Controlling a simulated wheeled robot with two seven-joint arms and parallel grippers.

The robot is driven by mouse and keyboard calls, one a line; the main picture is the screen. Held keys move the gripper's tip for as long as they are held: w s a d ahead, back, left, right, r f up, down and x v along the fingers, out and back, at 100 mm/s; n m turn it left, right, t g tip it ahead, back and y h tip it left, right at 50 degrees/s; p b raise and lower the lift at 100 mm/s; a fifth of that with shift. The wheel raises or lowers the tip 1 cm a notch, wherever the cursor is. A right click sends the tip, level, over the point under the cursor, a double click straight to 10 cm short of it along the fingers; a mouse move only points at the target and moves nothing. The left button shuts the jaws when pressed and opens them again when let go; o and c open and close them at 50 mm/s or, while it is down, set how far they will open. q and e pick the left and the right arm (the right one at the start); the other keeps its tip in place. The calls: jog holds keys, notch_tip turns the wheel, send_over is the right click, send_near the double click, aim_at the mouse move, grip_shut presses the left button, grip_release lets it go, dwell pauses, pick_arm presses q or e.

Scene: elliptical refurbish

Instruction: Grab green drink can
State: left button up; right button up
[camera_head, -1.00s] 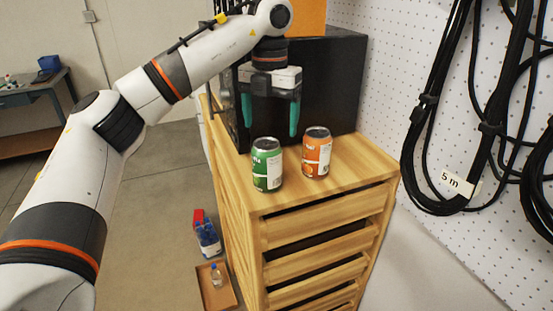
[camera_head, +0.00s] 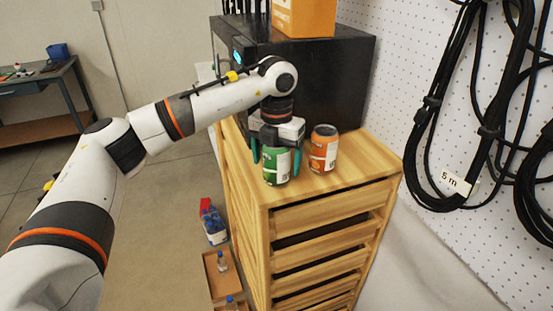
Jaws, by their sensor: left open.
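The green drink can (camera_head: 276,167) stands upright on top of the wooden drawer cabinet (camera_head: 340,187), near its front left edge. My left gripper (camera_head: 277,163) points down over the can, with its teal fingers apart on either side of it. The fingers reach down along the can's sides; I cannot tell whether they touch it. The gripper body hides the can's top. The right gripper is not in view.
An orange can (camera_head: 323,149) stands upright close to the right of the green can. A black box-shaped appliance (camera_head: 335,85) stands behind, with an orange box (camera_head: 304,17) on top. Black cables (camera_head: 450,100) hang on the white pegboard at right.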

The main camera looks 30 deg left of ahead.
pick_arm(q)
jog(key=c, duration=1.1)
jog(key=shift+c, duration=1)
jog(key=shift+w, duration=0.1)
jog(key=shift+r, duration=0.15)
